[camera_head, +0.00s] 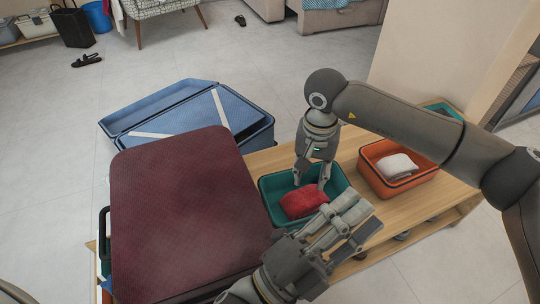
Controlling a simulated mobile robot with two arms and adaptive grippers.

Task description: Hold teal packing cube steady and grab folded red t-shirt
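The teal packing cube (269,189) is an open bin on the wooden bench. The folded red t-shirt (303,201) lies inside it. My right gripper (311,186) points down into the cube over the shirt's far side, with its fingers apart. Whether the fingertips touch the shirt is not clear. My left gripper (350,222) comes in from the bottom and lies across the cube's near right corner, hiding part of the rim. Its fingers look close together, and whether they grip the rim is hidden.
An orange bin (372,178) with a folded white cloth (397,166) stands to the right on the bench (346,146). A large dark red suitcase (185,215) fills the left foreground. An open blue suitcase (190,110) lies behind it. Another teal bin (443,108) is partly hidden behind my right arm.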

